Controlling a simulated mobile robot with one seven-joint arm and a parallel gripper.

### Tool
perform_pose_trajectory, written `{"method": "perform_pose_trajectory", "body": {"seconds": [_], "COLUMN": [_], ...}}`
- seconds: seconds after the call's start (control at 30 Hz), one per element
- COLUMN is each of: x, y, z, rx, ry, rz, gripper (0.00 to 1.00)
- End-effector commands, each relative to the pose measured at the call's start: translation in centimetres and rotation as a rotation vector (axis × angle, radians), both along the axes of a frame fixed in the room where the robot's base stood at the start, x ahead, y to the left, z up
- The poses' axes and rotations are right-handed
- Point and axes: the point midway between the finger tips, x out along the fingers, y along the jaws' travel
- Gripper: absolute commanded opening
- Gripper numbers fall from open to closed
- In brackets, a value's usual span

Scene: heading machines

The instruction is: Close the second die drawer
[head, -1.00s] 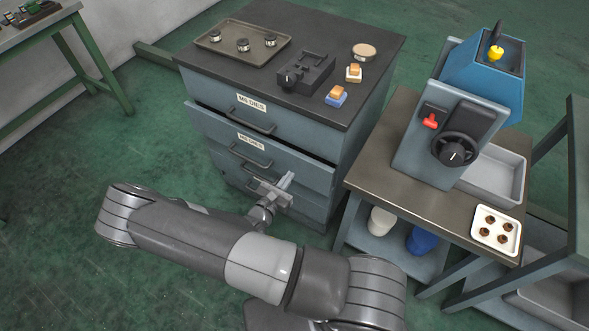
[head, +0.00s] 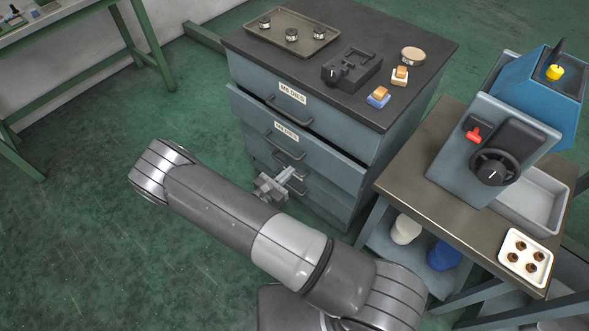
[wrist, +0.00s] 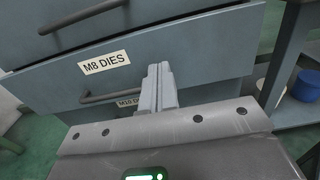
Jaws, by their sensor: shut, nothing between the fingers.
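The grey-blue die cabinet has a second drawer (head: 325,160) labelled M8 DIES, which stands out from the cabinet with a dark gap above its front. In the wrist view the M8 DIES drawer front (wrist: 215,65) fills much of the picture, with its bar handle (wrist: 112,92) left of my fingers. My gripper (head: 297,173) is shut and empty, low in front of the cabinet. In the wrist view my gripper (wrist: 160,72) overlaps the lower part of this drawer front; whether it touches is unclear. The M10 label (wrist: 128,102) below is partly hidden by my fingers.
The cabinet top (head: 400,40) holds a tray (head: 318,45), a black fixture and small blocks. A workbench (head: 450,200) with a blue machine (head: 540,95) stands close on the right. Green floor (head: 80,200) is free on the left.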

Motion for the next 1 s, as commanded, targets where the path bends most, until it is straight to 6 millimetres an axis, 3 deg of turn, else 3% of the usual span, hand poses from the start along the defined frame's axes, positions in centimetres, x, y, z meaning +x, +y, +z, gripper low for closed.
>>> {"method": "perform_pose_trajectory", "body": {"seconds": [0.5,0.7,1.0], "x": [7.2,8.4,8.6], "y": [-7.4,-8.5,-8.7], "z": [0.0,0.0,0.0], "rx": [0.0,0.0,0.001], "ry": [-0.001,-0.001,-0.001], "rz": [-0.004,-0.002,-0.001], "gripper": [0.0,0.0,0.0]}}
